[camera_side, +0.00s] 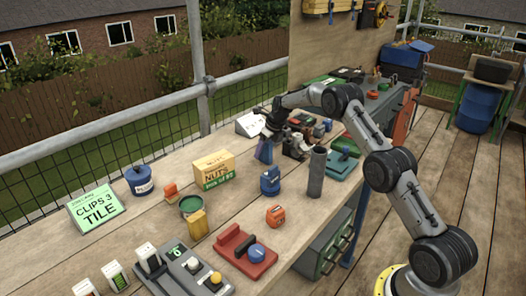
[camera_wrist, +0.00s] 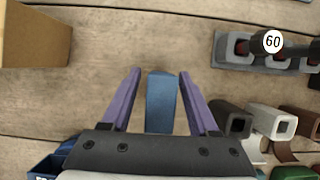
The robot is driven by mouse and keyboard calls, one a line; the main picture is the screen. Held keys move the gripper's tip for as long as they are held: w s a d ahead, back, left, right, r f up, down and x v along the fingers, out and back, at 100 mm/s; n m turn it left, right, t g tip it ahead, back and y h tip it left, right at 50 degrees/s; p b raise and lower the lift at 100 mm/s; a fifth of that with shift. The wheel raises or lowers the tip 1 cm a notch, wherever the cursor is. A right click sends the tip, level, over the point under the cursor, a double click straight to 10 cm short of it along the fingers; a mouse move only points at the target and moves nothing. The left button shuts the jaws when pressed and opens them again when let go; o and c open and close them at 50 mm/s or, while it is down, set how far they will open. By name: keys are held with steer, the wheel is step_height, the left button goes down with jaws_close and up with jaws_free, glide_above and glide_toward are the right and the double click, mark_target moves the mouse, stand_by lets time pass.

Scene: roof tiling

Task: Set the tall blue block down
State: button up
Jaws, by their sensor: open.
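The tall blue block (camera_wrist: 161,104) is between the two purple fingers of my gripper (camera_wrist: 160,74) in the wrist view. A narrow gap shows on each side of it, so the fingers are open and apart from it. In the side view my gripper (camera_side: 265,148) points down at the bench top, behind the dark grey cylinder. There the block and fingers blend into one small blue-purple shape low at the wood, and I cannot separate them clearly. The block appears upright on the bench.
A cardboard nuts box (camera_side: 214,169) stands left of my gripper, and a blue jar (camera_side: 270,181) and a grey cylinder (camera_side: 316,173) stand nearer. In the wrist view, a grey holder with a 60 tag (camera_wrist: 268,52) and several square tubes (camera_wrist: 236,122) are to the right. Bare wood lies beyond the block.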

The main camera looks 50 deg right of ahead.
steer(key=v, duration=1.2)
steer(key=s+a+r+n, duration=1.5)
steer(key=s+a+n, duration=0.2)
steer(key=s+a+f+n, duration=0.1)
steer(key=s+a+n, duration=0.1)
steer(key=s+n, duration=0.4)
steer(key=s+a+f+n, duration=0.1)
steer(key=s+a+n, duration=0.2)
steer(key=s+n, duration=0.3)
steer(key=s+a+f+n+t, duration=0.1)
steer(key=s+a+f+n, duration=0.1)
steer(key=s+n, duration=0.5)
steer(key=s+a, duration=0.1)
steer(key=s, duration=0.5)
